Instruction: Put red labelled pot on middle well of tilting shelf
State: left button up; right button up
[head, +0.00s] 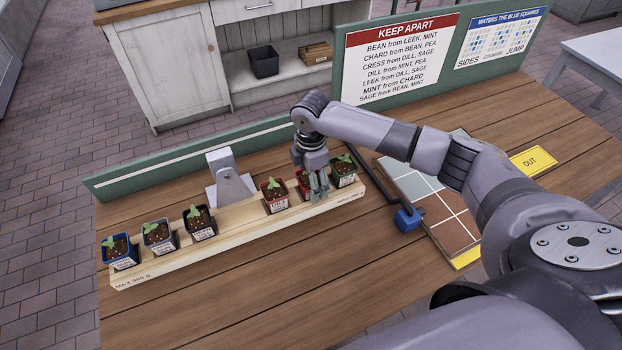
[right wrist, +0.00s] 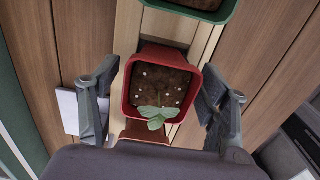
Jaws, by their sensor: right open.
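The tilting shelf (head: 235,222) is a long wooden beam on a grey pivot bracket (head: 230,178). Two red pots with seedlings are on its right half: one (head: 275,197) with a white label showing, and another (head: 302,182) partly hidden behind my right gripper (head: 317,193). The beam's middle, between the black pot and the nearer red pot, holds no pot. In the right wrist view a red pot (right wrist: 160,90) sits between my right gripper's open fingers, with gaps on both sides. My left gripper is not in view.
A green pot (head: 344,170) stands at the beam's right end. Blue (head: 119,253), grey (head: 160,238) and black (head: 200,225) pots stand on its left half. A tiled board (head: 440,205), blue block (head: 408,219) and yellow OUT card (head: 531,162) lie right. A rule sign (head: 397,58) stands behind.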

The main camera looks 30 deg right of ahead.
jog(key=shift+r, duration=0.15)
notch_tip(320, 180, up, 12)
jog(key=b, duration=0.1)
jog(key=shift+b, duration=0.4)
dwell(0.3)
